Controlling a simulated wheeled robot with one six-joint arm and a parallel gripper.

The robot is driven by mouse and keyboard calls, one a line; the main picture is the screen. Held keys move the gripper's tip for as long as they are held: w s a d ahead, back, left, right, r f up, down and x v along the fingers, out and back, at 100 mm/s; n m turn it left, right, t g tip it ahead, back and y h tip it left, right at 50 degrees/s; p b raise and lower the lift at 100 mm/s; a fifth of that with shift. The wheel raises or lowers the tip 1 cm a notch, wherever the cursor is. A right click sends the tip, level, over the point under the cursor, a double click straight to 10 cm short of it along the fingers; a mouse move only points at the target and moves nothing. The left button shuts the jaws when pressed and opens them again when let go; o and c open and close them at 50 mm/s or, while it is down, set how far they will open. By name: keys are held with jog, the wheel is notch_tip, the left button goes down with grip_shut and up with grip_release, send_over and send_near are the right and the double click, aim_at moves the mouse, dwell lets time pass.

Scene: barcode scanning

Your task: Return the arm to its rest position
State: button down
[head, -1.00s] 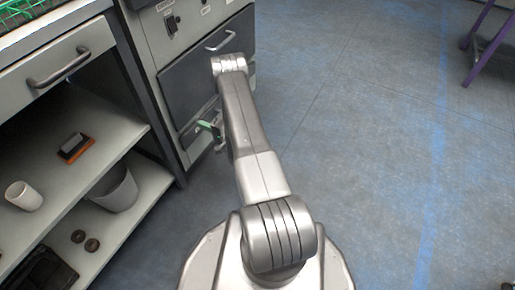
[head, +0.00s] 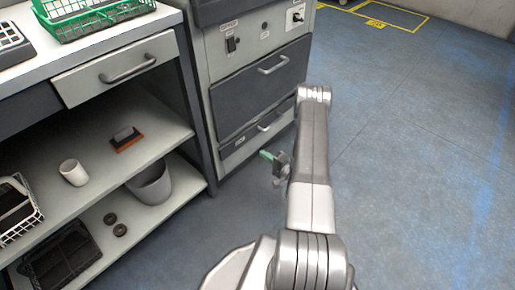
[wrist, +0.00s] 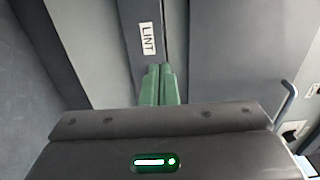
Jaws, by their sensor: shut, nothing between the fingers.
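My gripper (head: 266,156) shows in the head view as a small green tip at the left side of my raised arm, in front of the drawer cabinet. In the wrist view its two green fingers (wrist: 158,85) are together with nothing between them. My arm (head: 312,165) reaches from the bottom of the head view up to an elbow near the drawers. Part of the gripper is hidden behind the arm in the head view.
The drawer cabinet (head: 262,95) stands behind the arm. To its left is a shelf unit (head: 165,205) with a white cup (head: 73,172), a grey bin (head: 150,184) and a green basket (head: 95,22) on top. Open blue floor (head: 420,150) lies to the right.

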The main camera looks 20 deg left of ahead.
jog(key=shift+v, duration=0.85)
